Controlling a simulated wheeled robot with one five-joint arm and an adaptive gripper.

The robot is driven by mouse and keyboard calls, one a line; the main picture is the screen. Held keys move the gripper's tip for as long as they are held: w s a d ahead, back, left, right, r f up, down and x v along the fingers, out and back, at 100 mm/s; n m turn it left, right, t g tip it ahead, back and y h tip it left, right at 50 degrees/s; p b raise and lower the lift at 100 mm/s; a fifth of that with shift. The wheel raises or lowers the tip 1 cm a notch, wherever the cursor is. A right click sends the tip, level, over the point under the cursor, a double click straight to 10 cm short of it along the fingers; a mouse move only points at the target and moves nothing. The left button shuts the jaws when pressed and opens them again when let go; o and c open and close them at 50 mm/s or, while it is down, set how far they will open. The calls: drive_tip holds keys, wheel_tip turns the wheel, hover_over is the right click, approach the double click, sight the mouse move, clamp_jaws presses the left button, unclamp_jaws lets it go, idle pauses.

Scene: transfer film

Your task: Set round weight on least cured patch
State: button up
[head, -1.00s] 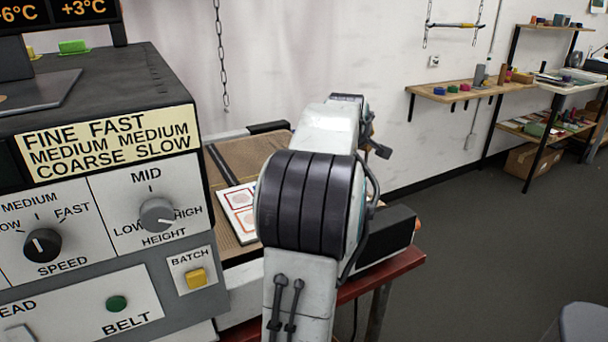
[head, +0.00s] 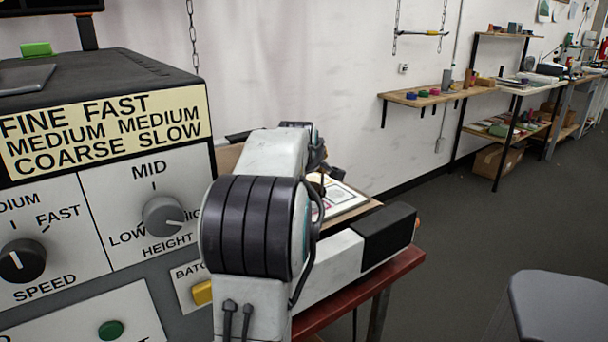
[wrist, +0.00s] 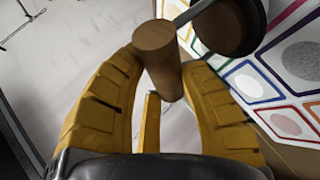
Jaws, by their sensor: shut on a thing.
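In the wrist view my gripper (wrist: 166,72) has its yellow fingers closed around a brown cylinder (wrist: 155,40). A dark, round, brown-faced piece (wrist: 230,28) shows just beyond it at the top. I cannot tell whether the two are joined, or which is the round weight. A white card (wrist: 216,68) with round grey patches in coloured frames lies at the right. A patch in a blue frame (wrist: 250,84) and a pinkish one (wrist: 285,123) show there. In the head view the card (head: 345,202) is partly hidden behind my arm, and my fingers are hidden.
A grey machine (head: 95,220) with knobs and buttons stands close at the left. The card lies on a bench with a red edge (head: 400,263). A grey rounded seat-like surface (head: 560,300) is at lower right. Wall shelves (head: 425,98) stand beyond. The floor between is open.

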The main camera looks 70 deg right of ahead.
drive_tip(key=shift+f+b, duration=0.85)
drive_tip(key=shift+f, duration=0.45)
drive_tip(key=o, duration=1.2)
drive_tip(key=shift+f, duration=0.1)
drive_tip(key=shift+a, duration=0.1)
drive_tip(key=shift+p+v, duration=1)
drive_tip(key=shift+v, duration=4.95)
